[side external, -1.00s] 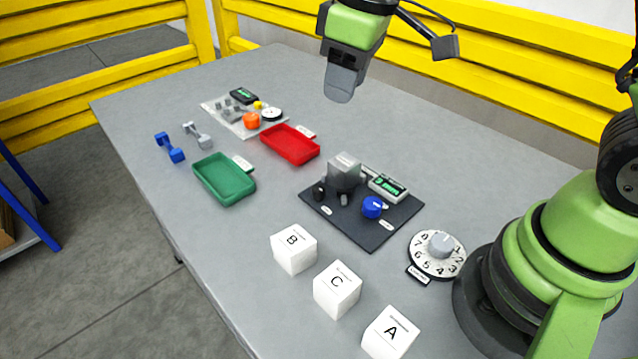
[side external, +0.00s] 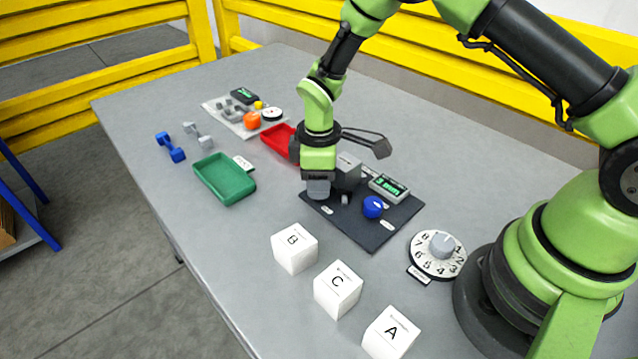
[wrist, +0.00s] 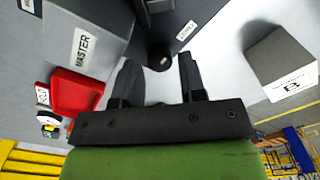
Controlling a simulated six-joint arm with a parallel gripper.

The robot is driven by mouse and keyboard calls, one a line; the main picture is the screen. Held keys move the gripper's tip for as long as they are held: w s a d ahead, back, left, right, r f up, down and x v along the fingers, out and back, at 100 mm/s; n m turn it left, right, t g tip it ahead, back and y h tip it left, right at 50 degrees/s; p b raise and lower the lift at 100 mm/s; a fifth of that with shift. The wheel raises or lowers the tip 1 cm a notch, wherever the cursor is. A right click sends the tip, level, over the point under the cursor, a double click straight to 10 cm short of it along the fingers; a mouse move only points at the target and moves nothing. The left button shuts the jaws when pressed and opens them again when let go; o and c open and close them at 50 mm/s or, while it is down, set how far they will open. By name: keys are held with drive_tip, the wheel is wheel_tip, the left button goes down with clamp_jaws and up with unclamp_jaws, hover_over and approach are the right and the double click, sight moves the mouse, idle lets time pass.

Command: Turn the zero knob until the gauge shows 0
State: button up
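A dark plate (side external: 350,230) carries a gauge (side external: 389,187) with a green lit display, a blue knob (side external: 372,207) and a grey block (side external: 347,170). The digits are too small to read surely. I cannot read which knob is labelled zero. My gripper (side external: 318,192) points down over the plate's left corner, beside the grey block, and hides the black knob there. In the wrist view, that black knob (wrist: 159,57) shows just beyond and between the fingertips of my open gripper (wrist: 160,72). I see no clear contact. The blue knob stands apart, right of my gripper.
White cubes B (side external: 294,248), C (side external: 338,289) and A (side external: 391,332) stand in front of the plate. A numbered dial (side external: 437,254) is at right. Green (side external: 224,180) and red (side external: 277,138) trays lie left and behind. The front left table is clear.

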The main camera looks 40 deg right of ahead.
drive_tip(key=shift+f, duration=0.75)
drive_tip(key=c, duration=0.7)
drive_tip(key=shift+o, duration=0.2)
drive_tip(key=shift+m, duration=0.4)
drive_tip(key=m, duration=1.1)
